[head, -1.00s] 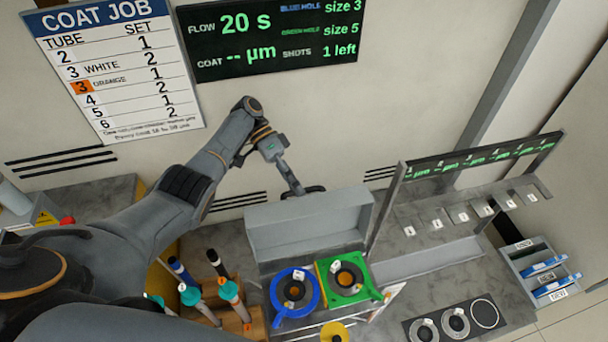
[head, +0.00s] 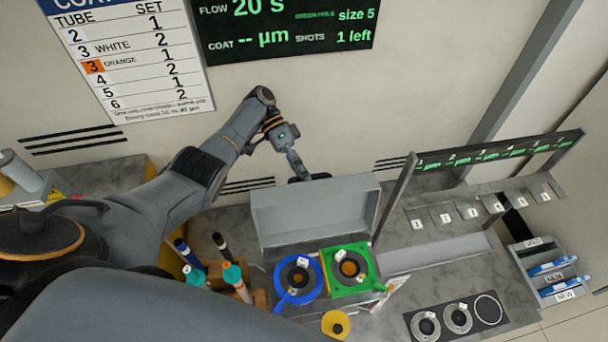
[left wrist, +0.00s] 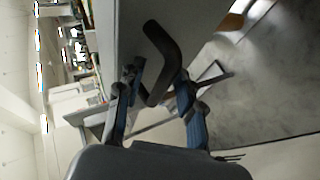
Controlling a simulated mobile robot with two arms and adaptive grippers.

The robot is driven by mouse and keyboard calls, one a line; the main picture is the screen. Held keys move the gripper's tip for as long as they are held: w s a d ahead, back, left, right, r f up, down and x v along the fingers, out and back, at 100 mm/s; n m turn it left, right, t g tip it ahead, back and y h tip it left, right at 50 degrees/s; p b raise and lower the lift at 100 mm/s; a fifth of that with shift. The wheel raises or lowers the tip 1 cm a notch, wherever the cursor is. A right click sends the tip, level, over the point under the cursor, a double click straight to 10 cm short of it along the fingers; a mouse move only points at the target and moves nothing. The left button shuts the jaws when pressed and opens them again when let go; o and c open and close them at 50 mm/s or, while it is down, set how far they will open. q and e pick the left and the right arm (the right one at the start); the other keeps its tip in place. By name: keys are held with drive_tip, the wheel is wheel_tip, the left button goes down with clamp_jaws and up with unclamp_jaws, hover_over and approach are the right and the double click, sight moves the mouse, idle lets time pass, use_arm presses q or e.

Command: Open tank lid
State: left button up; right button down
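The tank lid (head: 313,216), a plain grey panel, stands raised behind the blue and green plates in the head view. My left gripper (head: 303,178) is at the back of its upper edge and partly hidden. In the left wrist view a bent black handle (left wrist: 164,48) stands out from a grey panel (left wrist: 195,20). The fingers of my left gripper (left wrist: 161,75) lie on both sides of the handle's lower part; whether they press on it is unclear. My right gripper is not in view.
A blue ring plate (head: 298,279) and a green plate (head: 347,269) lie in front of the lid. Tubes stand in a wooden rack (head: 262,300) at left. A numbered rack (head: 470,213) stands close at right. A yellow funnel-like piece (head: 335,324) is in front.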

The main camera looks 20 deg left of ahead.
use_arm(q)
drive_tip(key=shift+a+r, duration=0.15)
drive_tip(key=shift+r, duration=0.1)
drive_tip(key=shift+w+a+r, duration=0.1)
drive_tip(key=shift+w+r, duration=0.05)
drive_tip(key=shift+r, duration=0.5)
drive_tip(key=r, duration=0.8)
drive_tip(key=shift+d+r, duration=0.1)
drive_tip(key=shift+d, duration=0.15)
